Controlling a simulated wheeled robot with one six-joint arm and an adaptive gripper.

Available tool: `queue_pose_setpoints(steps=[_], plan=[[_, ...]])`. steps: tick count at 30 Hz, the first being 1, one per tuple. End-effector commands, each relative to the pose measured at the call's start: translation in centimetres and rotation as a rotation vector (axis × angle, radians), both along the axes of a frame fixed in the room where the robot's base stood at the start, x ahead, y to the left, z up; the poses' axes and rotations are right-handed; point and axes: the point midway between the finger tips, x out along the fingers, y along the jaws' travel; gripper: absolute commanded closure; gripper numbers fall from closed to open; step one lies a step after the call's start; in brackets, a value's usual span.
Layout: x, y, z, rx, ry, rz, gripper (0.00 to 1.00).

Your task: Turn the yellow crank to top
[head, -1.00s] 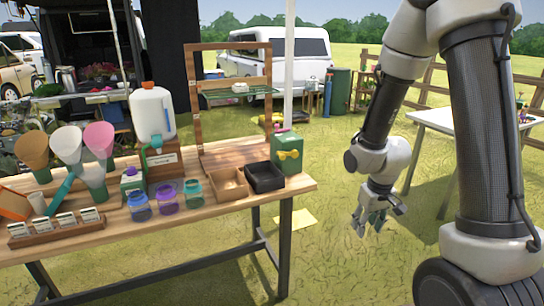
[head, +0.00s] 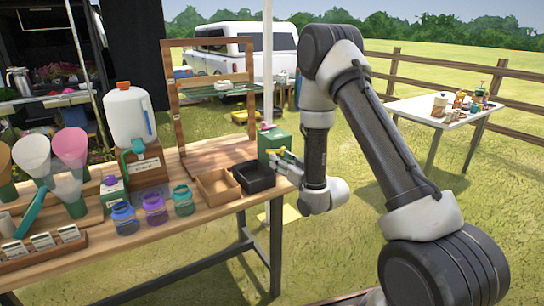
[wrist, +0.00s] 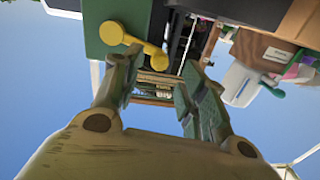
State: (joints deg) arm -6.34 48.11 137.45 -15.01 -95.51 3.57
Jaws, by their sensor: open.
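The yellow crank (wrist: 137,38) is on the face of a green box (wrist: 98,14) at the right end of the wooden table. In the wrist view the crank has a round hub and an arm ending in a knob, which lies just ahead of my left finger. In the head view the green box (head: 274,139) is partly hidden by my arm, and a little yellow of the crank shows. My gripper (wrist: 157,88) is open and empty, its fingers apart and close to the crank. I cannot tell whether a finger touches it.
A black tray (head: 254,186) and a wooden tray (head: 206,191) stand left of the green box. Several ink-like jars (head: 154,209), a white jug (head: 130,116) and a wooden frame (head: 176,110) are further left. Open grass lies right of the table.

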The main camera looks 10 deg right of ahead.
Motion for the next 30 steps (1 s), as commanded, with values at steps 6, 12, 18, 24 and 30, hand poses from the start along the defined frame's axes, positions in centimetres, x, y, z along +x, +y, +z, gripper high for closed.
queue_pose_setpoints(steps=[6,12,18,24,30], plan=[[3.5,1.4,0.0,-0.001,0.0,0.001,0.58],[5.1,2.0,0.0,0.0,0.001,0.0,0.58],[5.3,2.0,0.0,-0.001,0.003,-0.001,0.58],[5.3,2.0,0.0,-0.001,0.002,-0.001,0.81],[5.3,2.0,0.0,-0.001,0.002,-0.001,1.0]])
